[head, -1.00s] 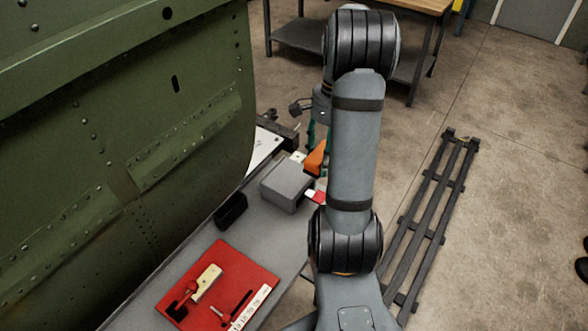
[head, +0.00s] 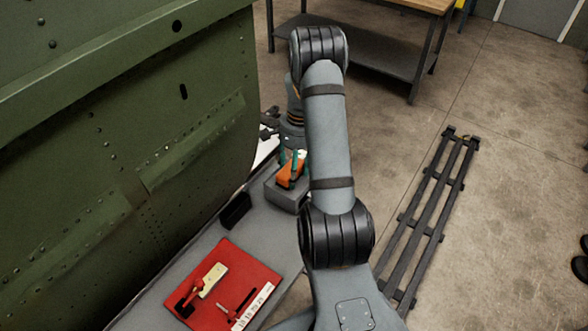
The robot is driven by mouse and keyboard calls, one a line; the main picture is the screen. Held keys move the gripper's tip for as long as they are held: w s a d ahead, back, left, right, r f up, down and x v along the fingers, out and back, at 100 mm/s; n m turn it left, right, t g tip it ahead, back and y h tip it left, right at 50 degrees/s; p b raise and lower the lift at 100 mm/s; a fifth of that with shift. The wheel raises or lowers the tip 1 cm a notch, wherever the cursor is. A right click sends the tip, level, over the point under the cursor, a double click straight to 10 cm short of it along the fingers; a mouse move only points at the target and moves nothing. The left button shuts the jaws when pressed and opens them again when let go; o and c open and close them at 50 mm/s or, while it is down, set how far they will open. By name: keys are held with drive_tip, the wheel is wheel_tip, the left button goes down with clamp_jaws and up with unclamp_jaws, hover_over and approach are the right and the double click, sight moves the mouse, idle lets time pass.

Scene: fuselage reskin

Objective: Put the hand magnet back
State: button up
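An orange piece (head: 291,171), which I take to be the hand magnet, shows just left of my forearm in the head view. It looks tilted and sits over the grey box (head: 286,194) on the bench. My gripper (head: 291,157), with teal parts, is around its upper part and appears shut on it. My arm hides part of the gripper and the right side of the box. I cannot tell whether the orange piece touches the box.
A red mat (head: 262,268) with several tools and a white label strip lies on the grey bench (head: 200,252). A black holder (head: 236,210) stands beside the box. The green fuselage panel (head: 110,150) rises close on the left. A dark slatted rack (head: 435,220) lies on the floor at right.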

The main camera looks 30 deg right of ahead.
drive_tip(key=shift+f, duration=0.2)
drive_tip(key=o, duration=1.1)
drive_tip(key=shift+o, duration=0.2)
drive_tip(key=shift+r, duration=0.2)
wheel_tip(320, 180, up, 12)
drive_tip(key=d+b, duration=0.1)
drive_tip(key=shift+w+d, duration=0.15)
drive_tip(key=shift+w, duration=0.15)
